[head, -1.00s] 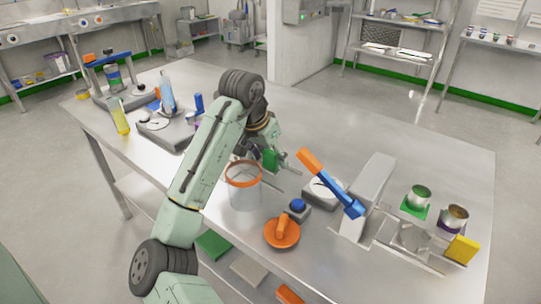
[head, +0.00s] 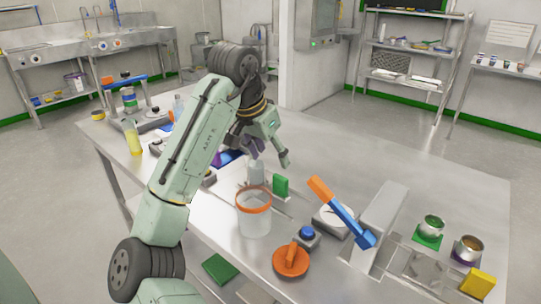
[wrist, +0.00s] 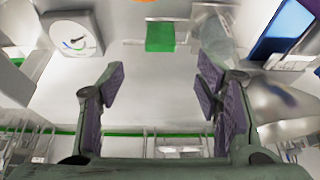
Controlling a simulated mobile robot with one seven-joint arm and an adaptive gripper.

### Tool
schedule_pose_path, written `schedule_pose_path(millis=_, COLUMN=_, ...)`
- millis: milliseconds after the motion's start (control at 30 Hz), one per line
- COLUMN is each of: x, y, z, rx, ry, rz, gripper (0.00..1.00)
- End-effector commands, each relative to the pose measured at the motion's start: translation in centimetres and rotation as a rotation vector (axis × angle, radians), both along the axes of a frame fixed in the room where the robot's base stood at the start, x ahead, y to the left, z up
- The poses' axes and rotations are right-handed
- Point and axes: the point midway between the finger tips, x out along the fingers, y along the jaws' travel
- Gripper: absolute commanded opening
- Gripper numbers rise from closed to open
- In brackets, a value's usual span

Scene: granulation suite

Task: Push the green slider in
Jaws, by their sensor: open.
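The green slider (head: 280,186) is a small upright green block on the steel table, right of a clear bottle and behind the orange-rimmed beaker. It also shows in the wrist view (wrist: 160,37), at top centre on a pale flat surface. My gripper (head: 268,152) is above the table, behind the slider and apart from it. In the wrist view its two dark padded fingers (wrist: 160,92) are wide apart with nothing between them, and the slider lies beyond the gap. How far the slider stands out is hard to tell.
The orange-rimmed clear beaker (head: 254,215) stands in front of the slider, and the clear bottle (head: 256,172) is close on its left. A dial gauge (head: 331,220) and a blue lever with an orange grip (head: 340,211) are to the right. The back right of the table is clear.

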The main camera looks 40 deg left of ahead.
Motion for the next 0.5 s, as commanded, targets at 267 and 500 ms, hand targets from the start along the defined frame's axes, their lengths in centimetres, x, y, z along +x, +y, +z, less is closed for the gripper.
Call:
schedule_pose_path(millis=267, x=1.5, y=-3.3, z=0.5, rx=0.161, ry=0.066, rz=-0.265, gripper=0.42)
schedule_pose_path(millis=500, x=3.3, y=-10.6, z=0.5, rx=0.519, ry=0.330, rz=-1.002, gripper=0.26)
